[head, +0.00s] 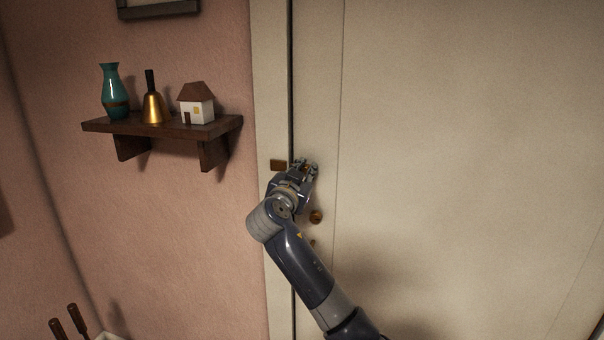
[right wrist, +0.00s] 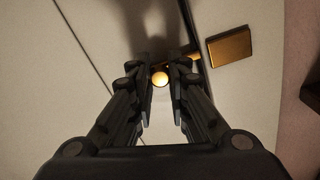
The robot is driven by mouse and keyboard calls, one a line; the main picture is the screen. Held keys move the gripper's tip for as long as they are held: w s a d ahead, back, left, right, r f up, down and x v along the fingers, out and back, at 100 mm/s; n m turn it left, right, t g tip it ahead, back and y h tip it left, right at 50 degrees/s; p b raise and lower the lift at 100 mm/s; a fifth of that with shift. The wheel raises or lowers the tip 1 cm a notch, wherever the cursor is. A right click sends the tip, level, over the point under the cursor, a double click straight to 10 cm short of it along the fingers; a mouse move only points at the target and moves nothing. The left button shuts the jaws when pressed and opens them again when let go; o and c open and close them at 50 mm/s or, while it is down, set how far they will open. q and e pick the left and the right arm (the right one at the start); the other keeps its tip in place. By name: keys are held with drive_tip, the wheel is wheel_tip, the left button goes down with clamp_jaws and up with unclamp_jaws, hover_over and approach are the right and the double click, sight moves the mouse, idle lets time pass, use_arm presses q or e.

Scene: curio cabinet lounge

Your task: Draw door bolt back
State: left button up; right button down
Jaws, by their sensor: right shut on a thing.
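The cream door (head: 450,150) fills the right of the head view, with a dark gap along its left edge. My right gripper (head: 305,168) is at the door near that edge. In the right wrist view, my right gripper (right wrist: 160,85) is shut on the round brass knob of the bolt (right wrist: 160,78), between its fingertips. A short brass bar (right wrist: 190,57) shows beyond the fingers, towards the brass keeper (right wrist: 231,46). The keeper also shows on the frame in the head view (head: 278,165). Most of the bolt is hidden by the fingers. My left gripper is not in view.
A brass door knob (head: 316,216) sits below the gripper, with a small brass piece under it. A dark wooden shelf (head: 215,130) on the pink wall holds a teal vase (head: 111,92), a brass bell (head: 152,105) and a small model house (head: 197,105). The door's right side is clear.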

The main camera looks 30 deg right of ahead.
sight(321, 167)
drive_tip(key=shift+s+d+f+b, duration=0.1)
drive_tip(key=shift+s+d+b, duration=0.35)
drive_tip(key=shift+s+d, duration=0.6)
drive_tip(key=shift+a, duration=0.15)
drive_tip(key=c, duration=1.7)
unclamp_jaws()
drive_tip(key=shift+s, duration=0.1)
drive_tip(key=shift+o, duration=1.1)
drive_tip(key=shift+s+d, duration=0.1)
drive_tip(key=shift+d, duration=0.1)
